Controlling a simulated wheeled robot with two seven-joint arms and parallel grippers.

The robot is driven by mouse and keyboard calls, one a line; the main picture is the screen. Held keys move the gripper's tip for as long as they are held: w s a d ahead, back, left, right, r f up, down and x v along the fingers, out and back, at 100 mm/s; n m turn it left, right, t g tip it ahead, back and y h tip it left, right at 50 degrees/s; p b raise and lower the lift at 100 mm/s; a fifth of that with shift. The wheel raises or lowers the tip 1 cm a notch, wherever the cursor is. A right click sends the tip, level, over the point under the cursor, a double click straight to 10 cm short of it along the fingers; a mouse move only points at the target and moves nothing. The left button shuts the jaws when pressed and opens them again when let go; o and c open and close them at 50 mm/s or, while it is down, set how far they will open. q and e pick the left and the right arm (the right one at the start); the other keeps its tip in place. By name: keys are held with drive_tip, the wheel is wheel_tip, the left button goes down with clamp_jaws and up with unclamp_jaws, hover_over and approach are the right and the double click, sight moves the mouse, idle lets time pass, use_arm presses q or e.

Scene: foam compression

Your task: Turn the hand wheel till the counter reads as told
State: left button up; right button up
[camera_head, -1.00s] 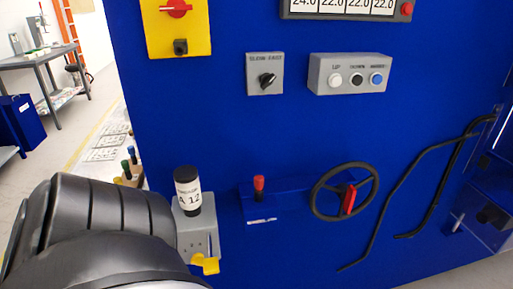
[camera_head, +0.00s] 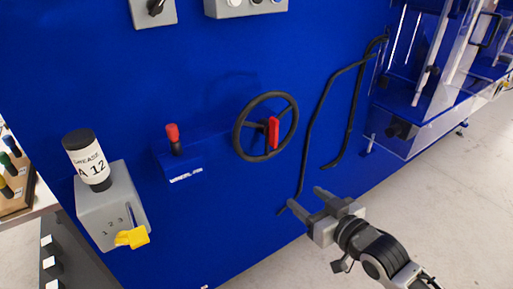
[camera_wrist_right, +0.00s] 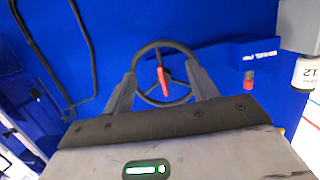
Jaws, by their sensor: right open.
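The hand wheel (camera_head: 262,127) has a black rim and a red handle (camera_head: 273,132), and it is mounted on the blue machine front. My right gripper (camera_head: 306,199) is open and empty, below and to the right of the wheel, apart from it in the head view. In the right wrist view, the wheel (camera_wrist_right: 149,92) with its red handle (camera_wrist_right: 164,76) appears between the two open fingers (camera_wrist_right: 163,84), beyond the tips. The counter is out of view in both current frames. My left gripper is not in view.
Left of the wheel are a red-knobbed lever (camera_head: 173,134) and a grey box (camera_head: 112,207) with a black-capped grease bottle (camera_head: 86,158) and yellow lever (camera_head: 132,238). Black bent rails (camera_head: 318,122) stand right of the wheel. Open floor (camera_head: 440,215) lies at right.

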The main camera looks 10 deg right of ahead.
drive_tip(key=n+t+y+b, duration=0.1)
drive_tip(key=t+y+b, duration=0.1)
approach(277, 133)
drive_tip(key=x, duration=1.2)
drive_tip(key=shift+w+a+r, duration=0.1)
drive_tip(key=shift+w+a, duration=0.05)
drive_tip(key=shift+w, duration=0.2)
clamp_jaws()
